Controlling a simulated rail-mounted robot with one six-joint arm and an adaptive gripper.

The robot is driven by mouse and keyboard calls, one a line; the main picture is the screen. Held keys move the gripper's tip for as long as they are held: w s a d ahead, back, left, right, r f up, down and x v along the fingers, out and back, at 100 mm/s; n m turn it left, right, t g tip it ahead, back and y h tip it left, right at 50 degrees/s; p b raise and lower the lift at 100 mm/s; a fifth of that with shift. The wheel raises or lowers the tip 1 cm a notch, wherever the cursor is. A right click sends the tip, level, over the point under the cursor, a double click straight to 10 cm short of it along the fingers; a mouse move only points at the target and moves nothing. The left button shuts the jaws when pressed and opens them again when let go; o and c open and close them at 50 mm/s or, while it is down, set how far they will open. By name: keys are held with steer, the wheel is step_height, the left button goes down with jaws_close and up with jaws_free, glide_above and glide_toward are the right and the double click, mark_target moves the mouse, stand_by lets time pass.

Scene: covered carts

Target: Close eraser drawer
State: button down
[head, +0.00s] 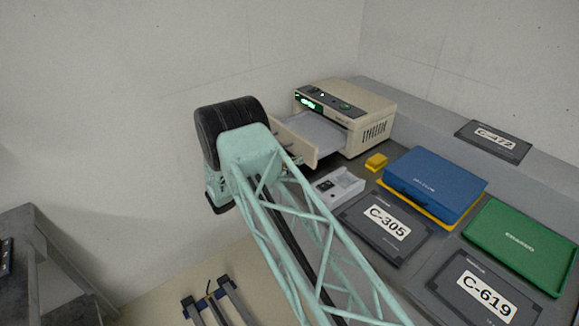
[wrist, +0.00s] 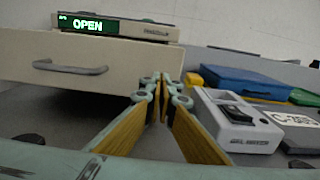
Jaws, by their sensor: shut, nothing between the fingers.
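The eraser (head: 345,115) is a beige box with a green-lit display on the counter, in the head view at the centre. Its drawer (head: 300,136) is pulled out toward the lower left. In the wrist view the drawer front (wrist: 70,68) with its grey handle fills the left side, and the display (wrist: 88,25) reads OPEN.
A small grey device (wrist: 238,118) sits close right of my gripper. A yellow block (head: 376,162), a blue case (head: 434,183), a green case (head: 524,243) and dark labelled cases such as C-305 (head: 386,228) crowd the counter's right. A wall stands behind.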

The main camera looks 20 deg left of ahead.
steer(key=shift+x, duration=1.3)
steer(key=shift+w, duration=0.1)
